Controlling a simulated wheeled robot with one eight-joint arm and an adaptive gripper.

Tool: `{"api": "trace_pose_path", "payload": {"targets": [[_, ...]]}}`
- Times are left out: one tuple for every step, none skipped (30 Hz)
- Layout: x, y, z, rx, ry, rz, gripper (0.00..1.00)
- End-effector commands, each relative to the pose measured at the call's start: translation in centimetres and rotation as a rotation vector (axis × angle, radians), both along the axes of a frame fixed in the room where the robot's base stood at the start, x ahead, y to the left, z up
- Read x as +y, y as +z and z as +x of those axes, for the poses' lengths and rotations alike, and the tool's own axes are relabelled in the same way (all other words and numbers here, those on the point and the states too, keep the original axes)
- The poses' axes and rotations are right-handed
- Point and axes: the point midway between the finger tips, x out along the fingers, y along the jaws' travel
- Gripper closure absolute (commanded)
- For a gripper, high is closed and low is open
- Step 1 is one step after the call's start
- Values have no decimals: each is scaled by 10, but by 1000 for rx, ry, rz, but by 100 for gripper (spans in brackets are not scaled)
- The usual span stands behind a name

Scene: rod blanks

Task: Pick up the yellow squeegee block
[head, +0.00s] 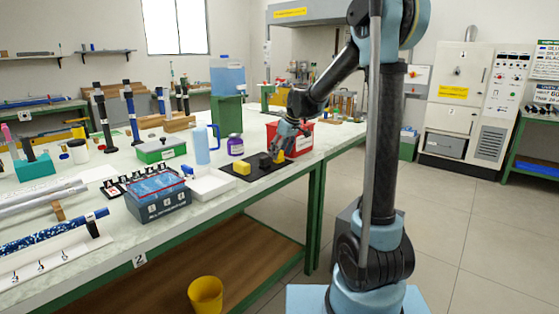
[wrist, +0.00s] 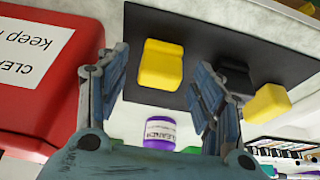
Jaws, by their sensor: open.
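Two yellow blocks lie on a black mat (head: 262,173) near the table's front edge, with a dark block (head: 265,160) between them. One yellow block (head: 280,156) is at the mat's right end, below my gripper (head: 282,148). The other yellow block (head: 242,167) is at the left end. In the wrist view, my open gripper (wrist: 161,60) has the right-end block (wrist: 160,65) framed between its fingers, with nothing held. The dark block (wrist: 236,77) is partly hidden behind a finger; the left-end block (wrist: 268,104) lies outside the fingers. I cannot tell which is the squeegee block.
A red bin (head: 299,141) with a white label stands close beside my gripper and fills the left of the wrist view (wrist: 85,100). A purple-labelled jar (head: 236,145) stands behind the mat. A white tray (head: 210,186) is left of the mat.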

Motion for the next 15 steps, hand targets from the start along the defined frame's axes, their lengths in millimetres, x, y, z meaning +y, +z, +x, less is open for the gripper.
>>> {"api": "trace_pose_path", "payload": {"targets": [[2, -7, 2, 0, 1, 0, 39], [3, -10, 3, 0, 1, 0, 39], [4, -13, 4, 0, 1, 0, 39], [5, -16, 4, 0, 1, 0, 39], [6, -18, 5, 0, 1, 0, 39], [6, -20, 5, 0, 1, 0, 39], [7, -21, 5, 0, 0, 0, 39], [7, -22, 6, 0, 0, 0, 39], [7, -22, 6, 0, 0, 0, 39], [7, -22, 6, 0, 0, 0, 39], [7, -22, 6, 0, 0, 0, 39], [7, -22, 6, 0, 0, 0, 39], [7, -22, 6, 0, 0, 0, 39], [7, -22, 6, 0, 0, 0, 39], [7, -22, 6, 0, 0, 0, 44]]}}
